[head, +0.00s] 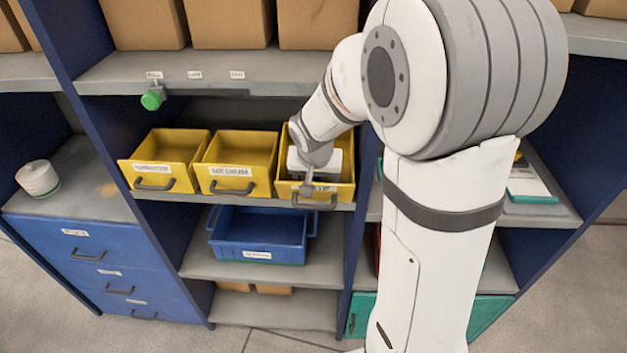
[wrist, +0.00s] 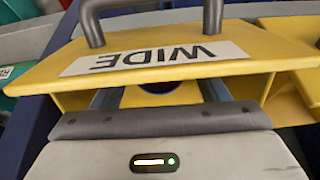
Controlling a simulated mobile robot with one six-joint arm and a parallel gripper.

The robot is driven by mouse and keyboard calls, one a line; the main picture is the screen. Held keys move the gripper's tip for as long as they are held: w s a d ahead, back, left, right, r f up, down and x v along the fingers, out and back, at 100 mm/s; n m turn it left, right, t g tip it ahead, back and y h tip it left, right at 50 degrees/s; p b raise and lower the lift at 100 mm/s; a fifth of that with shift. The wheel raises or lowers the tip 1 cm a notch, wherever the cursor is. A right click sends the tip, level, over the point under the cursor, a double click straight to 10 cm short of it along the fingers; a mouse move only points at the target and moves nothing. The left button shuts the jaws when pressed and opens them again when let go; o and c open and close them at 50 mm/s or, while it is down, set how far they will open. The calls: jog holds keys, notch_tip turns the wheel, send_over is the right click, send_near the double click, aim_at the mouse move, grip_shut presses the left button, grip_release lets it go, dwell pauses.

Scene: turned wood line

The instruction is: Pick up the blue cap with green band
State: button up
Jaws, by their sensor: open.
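My gripper (head: 308,183) is at the front of the right yellow bin (head: 342,192) in the head view, its fingers mostly hidden by my arm and wrist. In the wrist view the bin's front, labelled WIDE upside down (wrist: 265,62), crosses the picture. Below that front, the two open fingers of my gripper (wrist: 158,95) stand apart, their tips hidden behind it. A small dark blue patch (wrist: 157,86) shows between them; I cannot tell if it is the cap. No green band is visible. I cannot make out the blue cap in the head view.
Two more yellow bins (head: 165,150) stand left of it on the same shelf. An empty-looking blue tray (head: 258,232) is on the shelf below. A green knob (head: 152,100) hangs under the upper shelf. A white roll (head: 38,178) sits on the blue cabinet.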

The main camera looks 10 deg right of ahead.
jog(key=shift+f, duration=0.2)
jog(key=shift+c, duration=0.3)
jog(key=c, duration=1)
jog(key=shift+r, duration=0.15)
jog(key=shift+r+p, duration=0.45)
jog(key=shift+r, duration=0.3)
jog(key=b, duration=0.3)
jog(key=shift+f, duration=0.35)
jog(key=t+b, duration=0.1)
jog(key=b, duration=0.3)
jog(key=shift+f+h+b, duration=0.1)
jog(key=shift+h+b, duration=0.2)
jog(key=shift+b, duration=0.1)
jog(key=t+b, duration=0.1)
jog(key=b, duration=0.3)
jog(key=t+b, duration=0.1)
jog(key=b, duration=0.3)
jog(key=shift+s, duration=0.25)
